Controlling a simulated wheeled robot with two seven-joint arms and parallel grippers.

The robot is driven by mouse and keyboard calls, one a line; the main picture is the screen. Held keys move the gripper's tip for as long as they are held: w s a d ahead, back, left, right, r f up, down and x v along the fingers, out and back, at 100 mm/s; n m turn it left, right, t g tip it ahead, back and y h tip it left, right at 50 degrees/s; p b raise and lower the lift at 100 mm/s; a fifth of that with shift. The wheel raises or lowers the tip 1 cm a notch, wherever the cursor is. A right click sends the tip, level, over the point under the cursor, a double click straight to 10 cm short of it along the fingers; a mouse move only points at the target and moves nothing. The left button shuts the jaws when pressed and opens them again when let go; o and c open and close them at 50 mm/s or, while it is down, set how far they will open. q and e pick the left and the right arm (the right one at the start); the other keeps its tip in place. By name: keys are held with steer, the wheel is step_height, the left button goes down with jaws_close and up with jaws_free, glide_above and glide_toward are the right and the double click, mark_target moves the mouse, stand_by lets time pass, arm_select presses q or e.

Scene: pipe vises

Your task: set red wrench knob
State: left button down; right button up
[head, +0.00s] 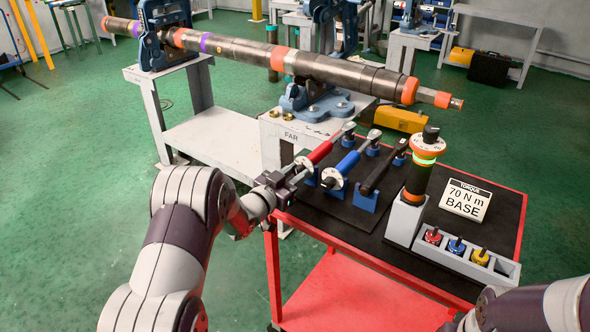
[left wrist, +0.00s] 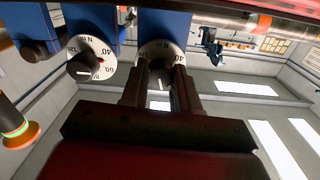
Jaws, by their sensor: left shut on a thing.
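The red wrench (head: 321,151) rests at the left end of the row of wrenches on the black-topped red cart. Its white dial and knob (head: 306,165) face my left arm. My left gripper (head: 288,178) is at that dial. In the left wrist view, my left gripper (left wrist: 160,88) is shut on the knob in the middle of the white dial (left wrist: 153,50). The dial shows "N" and "40"; the fingers hide much of the knob and its lower marks. A sign (head: 465,200) reads "TORQUE 70 N m BASE". My right arm shows at lower right; its fingertips are out of view.
A blue wrench (head: 350,160) and a black wrench (head: 380,175) lie beside the red one. A torque tester (head: 418,180) with a green ring stands right of them. A tray (head: 450,258) holds red, blue and yellow pieces. A long pipe (head: 340,70) spans the vises behind.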

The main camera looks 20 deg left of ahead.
arm_select(q)
steer(key=shift+n+p, duration=0.5)
steer(key=shift+n, duration=0.7)
steer(key=c, duration=0.8)
jaws_free()
steer(key=v, duration=1.2)
steer(key=shift+s+a+p, duration=0.2)
steer(key=shift+s+p, duration=0.1)
steer(key=shift+p, duration=0.1)
